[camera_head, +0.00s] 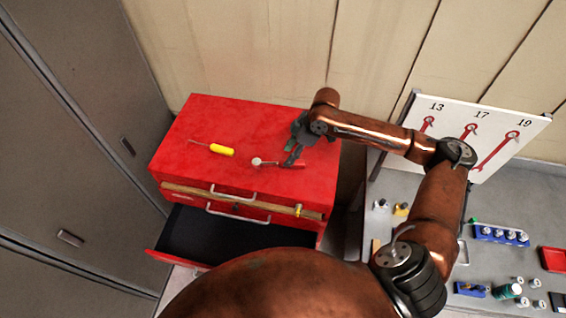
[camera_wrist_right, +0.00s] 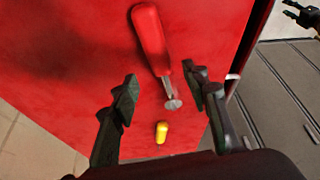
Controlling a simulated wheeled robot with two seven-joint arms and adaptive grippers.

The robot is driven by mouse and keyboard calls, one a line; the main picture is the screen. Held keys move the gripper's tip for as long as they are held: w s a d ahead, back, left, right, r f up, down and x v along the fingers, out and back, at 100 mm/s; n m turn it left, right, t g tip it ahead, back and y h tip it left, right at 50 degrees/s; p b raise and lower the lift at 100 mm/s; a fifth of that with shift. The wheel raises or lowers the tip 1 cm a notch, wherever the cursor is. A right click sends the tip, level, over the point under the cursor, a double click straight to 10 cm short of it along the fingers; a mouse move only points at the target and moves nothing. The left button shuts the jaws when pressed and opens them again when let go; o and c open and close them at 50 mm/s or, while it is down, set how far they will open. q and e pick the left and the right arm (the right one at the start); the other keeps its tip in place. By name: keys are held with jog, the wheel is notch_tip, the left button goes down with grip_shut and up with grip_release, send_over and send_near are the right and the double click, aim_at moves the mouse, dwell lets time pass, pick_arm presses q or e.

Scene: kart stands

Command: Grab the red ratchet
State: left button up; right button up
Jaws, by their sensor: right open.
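The red ratchet (camera_head: 291,165) lies on top of the red tool chest (camera_head: 235,120), its round metal head (camera_head: 256,161) toward the left. In the right wrist view the ratchet's red handle (camera_wrist_right: 151,40) runs down to its metal head. My right gripper (camera_head: 291,153) is over the chest top at the ratchet, its fingers covering part of it in the head view. In the wrist view this gripper (camera_wrist_right: 159,78) is open, with the ratchet showing between its fingers. A dark gripper, likely my left one (camera_wrist_right: 291,10), shows small at the top right corner of the wrist view.
A yellow-handled screwdriver (camera_head: 221,150) lies on the chest left of the ratchet. An open drawer (camera_head: 232,237) juts from the chest's front. A grey bench (camera_head: 510,205) with small parts and a white wrench board (camera_head: 478,128) stands at the right.

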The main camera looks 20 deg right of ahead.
aim_at(283, 162)
jog(key=shift+p+x, duration=0.35)
jog(key=shift+x, duration=1.9)
jog(key=shift+s+a, duration=0.1)
jog(key=shift+s, duration=0.05)
jog(key=shift+c, duration=0.7)
grip_shut()
